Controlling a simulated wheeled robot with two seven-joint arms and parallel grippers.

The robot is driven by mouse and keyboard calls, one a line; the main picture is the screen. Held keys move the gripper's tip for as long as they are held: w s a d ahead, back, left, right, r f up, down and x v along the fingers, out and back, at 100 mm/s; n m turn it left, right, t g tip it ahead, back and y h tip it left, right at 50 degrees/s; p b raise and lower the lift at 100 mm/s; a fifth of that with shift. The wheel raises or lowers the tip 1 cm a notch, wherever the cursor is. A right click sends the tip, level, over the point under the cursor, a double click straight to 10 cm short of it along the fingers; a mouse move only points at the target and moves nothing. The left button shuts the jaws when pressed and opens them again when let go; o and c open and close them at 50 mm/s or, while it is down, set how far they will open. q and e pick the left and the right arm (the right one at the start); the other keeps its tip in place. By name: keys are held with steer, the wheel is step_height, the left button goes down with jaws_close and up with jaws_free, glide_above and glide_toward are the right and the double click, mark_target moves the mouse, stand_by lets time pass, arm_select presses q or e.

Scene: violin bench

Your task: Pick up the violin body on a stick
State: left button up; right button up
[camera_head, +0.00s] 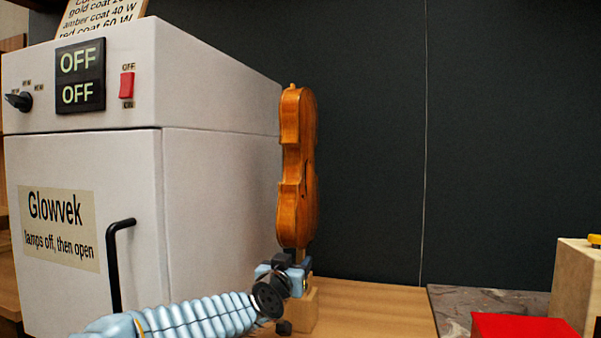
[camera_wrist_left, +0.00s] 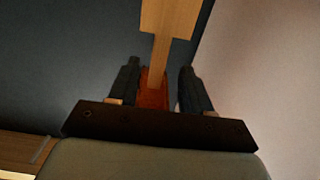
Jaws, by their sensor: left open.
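The orange-brown violin body (camera_head: 298,165) stands upright on a stick beside the white cabinet in the head view. Its stick is mostly hidden behind my gripper, above a pale wooden block (camera_head: 302,312). My left gripper (camera_head: 298,264) is at the stick, just below the violin body. In the left wrist view, the open fingers of my left gripper (camera_wrist_left: 159,88) lie on either side of the pale stick (camera_wrist_left: 160,58), with gaps showing. A bit of the violin body (camera_wrist_left: 153,92) shows between them. My right gripper is out of view.
The white Glowvek cabinet (camera_head: 215,200) stands close on the left, with a black door handle (camera_head: 115,262), a red switch (camera_head: 127,85) and two OFF displays (camera_head: 80,78). A red object (camera_head: 525,326) and a wooden box (camera_head: 578,285) are at right. Bare bench (camera_head: 375,305) lies between.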

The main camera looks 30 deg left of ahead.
arm_select(q)
steer(key=x, duration=0.3)
steer(key=f+x, duration=0.1)
steer(key=x, duration=0.1)
steer(key=shift+w+d, duration=0.1)
steer(key=shift+w, duration=0.15)
steer(key=shift+c, duration=0.2)
jaws_close()
step_height(320, 180, up, 8)
steer(key=p, duration=0.4)
steer(key=shift+f, duration=0.15)
step_height(320, 180, up, 2)
steer(key=shift+r, duration=0.1)
step_height(320, 180, up, 6)
steer(key=shift+r, duration=0.2)
stand_by(0.3)
